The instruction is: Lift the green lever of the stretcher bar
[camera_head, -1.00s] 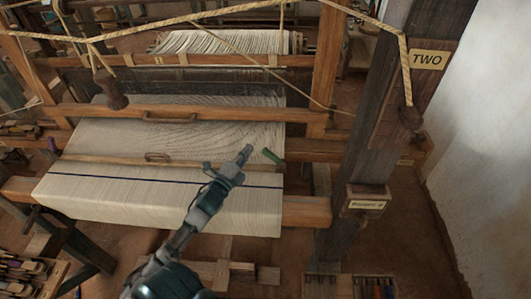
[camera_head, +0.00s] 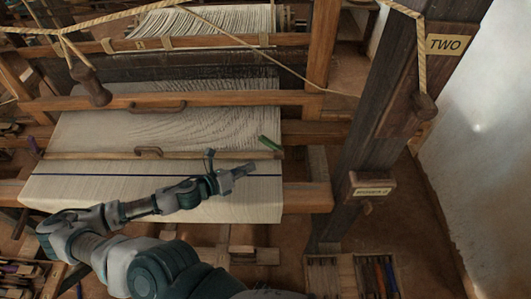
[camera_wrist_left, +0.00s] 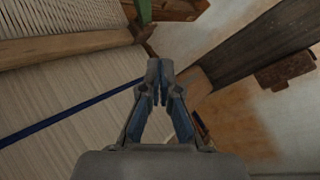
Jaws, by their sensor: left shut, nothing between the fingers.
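The green lever (camera_head: 269,143) is a short tilted piece at the right end of the stretcher bar (camera_head: 100,155), a thin wooden bar lying across the pale cloth (camera_head: 90,188). My left gripper (camera_head: 246,170) is shut and empty, in front of the lever and a little to its left in the head view, apart from it. In the left wrist view the shut fingertips (camera_wrist_left: 160,78) are in the middle, and part of the green lever (camera_wrist_left: 145,10) shows at the top edge, beyond them. My right gripper is not in view.
A dark post (camera_head: 375,130) with signs and a hanging rope (camera_head: 421,55) stands to the right. A tray of tools (camera_head: 350,272) lies at the lower right.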

